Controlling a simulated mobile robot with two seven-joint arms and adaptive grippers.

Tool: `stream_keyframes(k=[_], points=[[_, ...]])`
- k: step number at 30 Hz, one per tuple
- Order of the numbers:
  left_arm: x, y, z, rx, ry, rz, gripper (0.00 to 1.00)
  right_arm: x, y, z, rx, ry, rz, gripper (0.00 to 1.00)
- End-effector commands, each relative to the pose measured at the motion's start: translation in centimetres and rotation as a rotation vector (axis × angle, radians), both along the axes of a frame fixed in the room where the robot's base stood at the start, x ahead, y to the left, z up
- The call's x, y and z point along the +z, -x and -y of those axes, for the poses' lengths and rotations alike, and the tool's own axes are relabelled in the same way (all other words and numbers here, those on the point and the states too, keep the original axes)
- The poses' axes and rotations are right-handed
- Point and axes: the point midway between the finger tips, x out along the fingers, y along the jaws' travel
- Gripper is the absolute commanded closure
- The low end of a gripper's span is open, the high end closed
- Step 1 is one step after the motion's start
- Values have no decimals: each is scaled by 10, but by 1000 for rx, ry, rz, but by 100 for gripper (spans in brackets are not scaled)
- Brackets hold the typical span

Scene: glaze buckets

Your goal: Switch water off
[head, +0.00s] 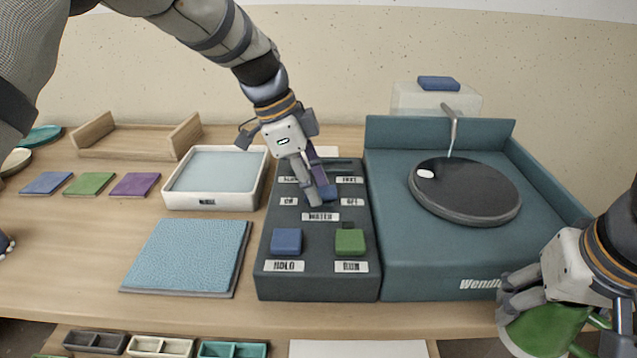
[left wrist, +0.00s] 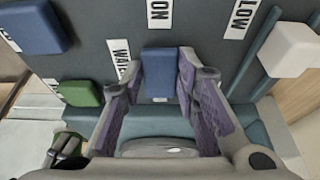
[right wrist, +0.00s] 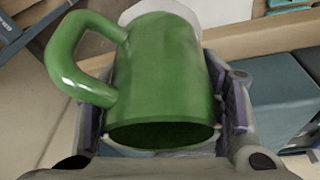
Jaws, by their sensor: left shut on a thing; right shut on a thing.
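The dark control panel (head: 268,222) stands mid-table. Its blue water switch (head: 331,192) sits between the ON and OFF labels, above the WATER label (head: 320,217). My left gripper (head: 322,192) reaches down from above and is shut on the switch. In the left wrist view the switch (left wrist: 158,75) stands between the purple-padded fingers. I cannot tell which label it sits nearer. My right gripper (head: 520,305) is shut on a green mug (head: 545,332) at the lower right. The mug (right wrist: 160,75) fills the right wrist view, handle to the left.
The panel has a blue HOLD button (head: 286,241) and a green RUN button (head: 350,242). The potter's wheel (head: 465,192), with a thin metal spout (head: 453,128), is to its right. A pale tray (head: 215,200) and a blue mat (head: 185,255) lie left.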

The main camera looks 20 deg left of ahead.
Motion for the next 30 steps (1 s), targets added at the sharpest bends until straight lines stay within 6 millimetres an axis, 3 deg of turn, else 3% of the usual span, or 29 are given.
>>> stream_keyframes(k=[2,9,18,19,21,30], points=[[3,-1,4,-8,-94,-20,100,3,0,0,0,0,7,84],[0,-4,10,-3,-361,-104,100,-16,0,0,0,0,-29,84],[4,-3,10,1,-378,-107,100,-15,0,0,0,0,-26,84],[4,-3,10,1,-378,-107,65,-15,0,0,0,0,-26,84],[4,-3,10,1,-377,-107,52,-15,0,0,0,0,-26,84],[6,-3,10,2,-376,-105,52,-14,0,0,0,0,-26,84]])
